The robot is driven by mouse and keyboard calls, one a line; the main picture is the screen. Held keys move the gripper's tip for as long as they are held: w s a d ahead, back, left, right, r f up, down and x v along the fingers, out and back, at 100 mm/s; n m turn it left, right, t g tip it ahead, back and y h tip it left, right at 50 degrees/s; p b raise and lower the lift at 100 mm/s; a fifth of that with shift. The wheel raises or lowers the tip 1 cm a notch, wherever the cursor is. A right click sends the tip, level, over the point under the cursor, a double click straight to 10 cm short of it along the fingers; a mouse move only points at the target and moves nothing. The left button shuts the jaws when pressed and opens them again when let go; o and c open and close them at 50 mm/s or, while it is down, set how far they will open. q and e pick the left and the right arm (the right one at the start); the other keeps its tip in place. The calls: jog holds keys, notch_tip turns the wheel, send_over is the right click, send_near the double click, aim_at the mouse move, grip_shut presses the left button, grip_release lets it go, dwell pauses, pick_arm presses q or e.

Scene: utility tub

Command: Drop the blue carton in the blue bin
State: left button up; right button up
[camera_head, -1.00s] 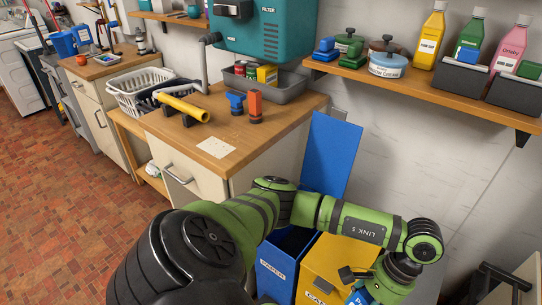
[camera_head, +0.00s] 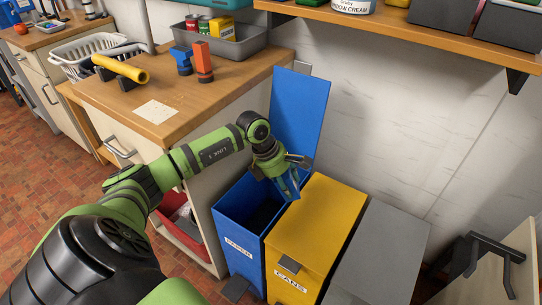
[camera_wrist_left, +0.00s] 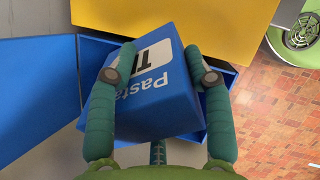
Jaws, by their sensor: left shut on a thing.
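The blue carton (camera_wrist_left: 153,85), with "Pasta" lettering on its face, is held between the two fingers of my left gripper (camera_wrist_left: 160,75) in the left wrist view. In the head view my left gripper (camera_head: 285,170) is shut on the carton (camera_head: 289,184), above the right part of the opening of the blue bin (camera_head: 238,243). The bin is labelled "PAPER" and its blue lid (camera_head: 300,108) stands open at the back. Part of the bin's opening is hidden by my gripper and forearm. My right gripper is not in view.
A closed yellow bin (camera_head: 315,230) labelled "CANS" stands right beside the blue bin, then a grey bin (camera_head: 380,250). The wooden counter (camera_head: 215,95) is on the left, and a shelf (camera_head: 420,40) is on the wall above.

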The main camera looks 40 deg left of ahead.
pick_arm(q)
jog(key=w+a+f+n+t+y+b, duration=0.1)
jog(key=w+a+n+y+b, duration=0.25)
jog(key=a+n, duration=0.75)
notch_tip(320, 180, down, 6)
jog(key=b, duration=0.4)
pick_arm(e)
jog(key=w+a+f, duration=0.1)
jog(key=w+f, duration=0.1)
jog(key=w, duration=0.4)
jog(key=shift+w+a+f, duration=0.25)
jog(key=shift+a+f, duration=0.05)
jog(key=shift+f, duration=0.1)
pick_arm(q)
jog(key=shift+s+d+y, duration=0.1)
jog(key=shift+y, duration=0.15)
jog(key=o, duration=1.3)
jog(key=shift+o, duration=0.2)
jog(key=v, duration=1.2)
jog(key=shift+s, duration=0.15)
jog(key=shift+f, duration=0.1)
